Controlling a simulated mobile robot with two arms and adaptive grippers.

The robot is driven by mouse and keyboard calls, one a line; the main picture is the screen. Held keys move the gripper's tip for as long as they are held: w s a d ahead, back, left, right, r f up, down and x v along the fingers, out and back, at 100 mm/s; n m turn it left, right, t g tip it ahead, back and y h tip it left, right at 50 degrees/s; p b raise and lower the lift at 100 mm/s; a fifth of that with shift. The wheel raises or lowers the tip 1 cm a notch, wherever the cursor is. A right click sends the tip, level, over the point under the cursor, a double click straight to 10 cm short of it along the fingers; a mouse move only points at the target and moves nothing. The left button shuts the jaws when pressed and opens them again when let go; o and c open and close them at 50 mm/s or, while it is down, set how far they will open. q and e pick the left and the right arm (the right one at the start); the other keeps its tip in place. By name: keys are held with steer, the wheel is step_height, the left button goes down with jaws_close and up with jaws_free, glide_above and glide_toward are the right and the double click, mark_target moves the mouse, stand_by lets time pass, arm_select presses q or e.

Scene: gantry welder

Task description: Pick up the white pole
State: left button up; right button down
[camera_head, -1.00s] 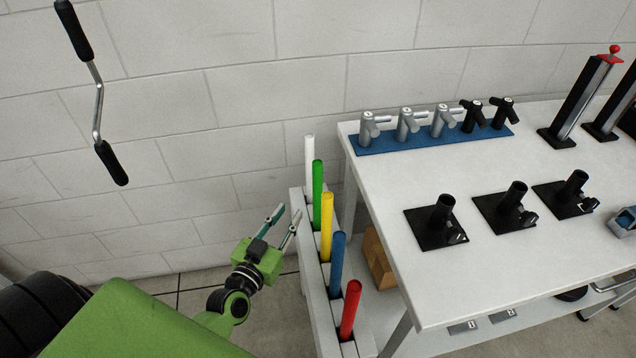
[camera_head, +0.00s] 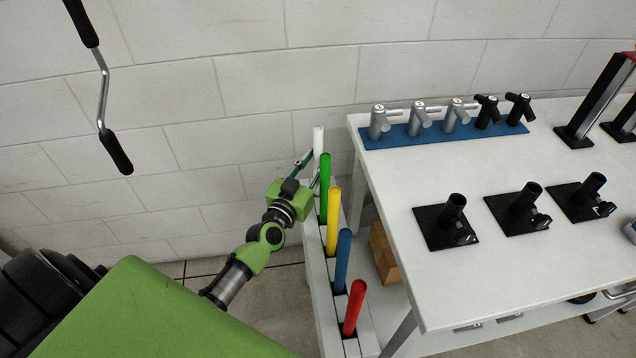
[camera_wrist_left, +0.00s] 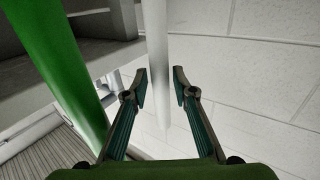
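The white pole (camera_head: 318,143) stands upright at the back end of the rack, against the wall side. In the left wrist view the white pole (camera_wrist_left: 157,60) runs down between my left gripper's fingertips. My left gripper (camera_head: 308,168) is open at the pole, with its fingers on either side. In the wrist view the left gripper (camera_wrist_left: 160,88) shows a gap around the pole; I cannot tell whether a finger touches it. The pole's lower part is hidden in the head view. My right gripper is not in view.
The green pole (camera_head: 325,180) stands close beside the white one, also large in the wrist view (camera_wrist_left: 50,80). Yellow (camera_head: 333,222), blue (camera_head: 342,260) and red (camera_head: 354,308) poles follow in the grey rack (camera_head: 318,290). A white table (camera_head: 400,200) stands right of the rack.

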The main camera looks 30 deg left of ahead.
arm_select(q)
steer(key=shift+w+f, duration=0.1)
steer(key=shift+w, duration=0.95)
steer(key=shift+c, duration=0.3)
jaws_close()
steer(key=shift+r, duration=0.2)
